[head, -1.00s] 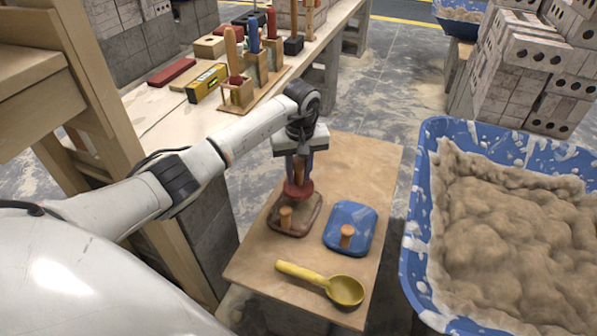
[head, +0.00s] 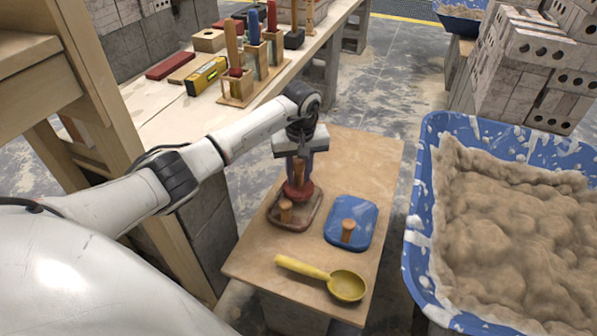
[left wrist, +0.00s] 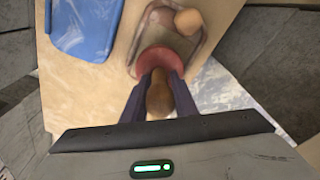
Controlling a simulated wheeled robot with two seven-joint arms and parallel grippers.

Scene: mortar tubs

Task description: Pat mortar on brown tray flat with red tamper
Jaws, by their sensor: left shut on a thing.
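My left gripper (head: 299,171) is shut on the wooden handle of the red tamper (head: 298,191). The tamper hangs upright, its red round head down, over the far part of the brown tray (head: 306,222). In the left wrist view the red head (left wrist: 160,59) overlaps the tray (left wrist: 204,47), between the gripper and the tray's wooden knob (left wrist: 188,21). I cannot tell whether the head touches the tray's surface. My right gripper is not in view.
A blue tray (head: 364,226) with a wooden knob lies to the right on the small wooden table (head: 350,160). A yellow scoop (head: 345,286) lies in front. A blue tub (head: 420,240) of mortar stands right. A tool rack (head: 240,98) stands on the bench behind.

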